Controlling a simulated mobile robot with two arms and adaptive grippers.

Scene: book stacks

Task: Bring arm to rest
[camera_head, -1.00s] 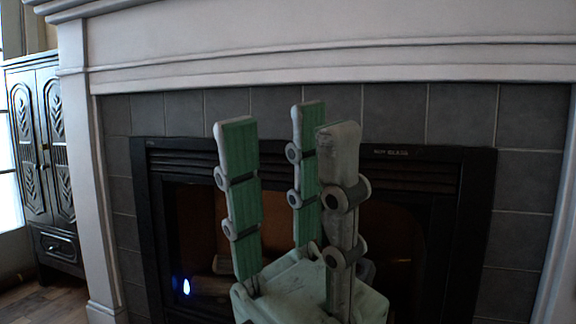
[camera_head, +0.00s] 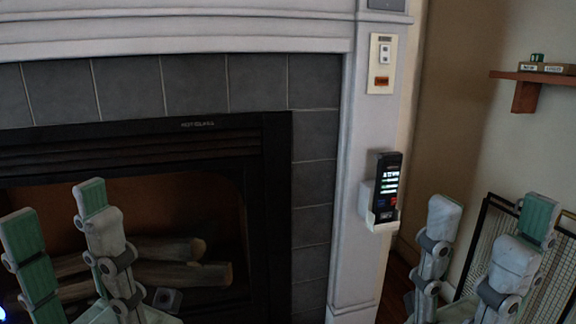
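My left gripper (camera_head: 57,215) is at the lower left, in front of the fireplace opening. Its jointed grey fingers with green pads point up and stand apart, with nothing between them. My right gripper (camera_head: 488,220) is at the lower right, in front of the wall and a gridded panel. Its fingers also point up, stand apart and hold nothing. The lower parts of both grippers and both arms are cut off by the bottom edge of the view.
The dark fireplace (camera_head: 150,140) with logs (camera_head: 165,270) fills the left. A remote (camera_head: 387,185) sits in a white holder (camera_head: 376,216) on the white pillar (camera_head: 352,255). A small shelf (camera_head: 540,78) and the framed gridded panel (camera_head: 465,262) are at the right.

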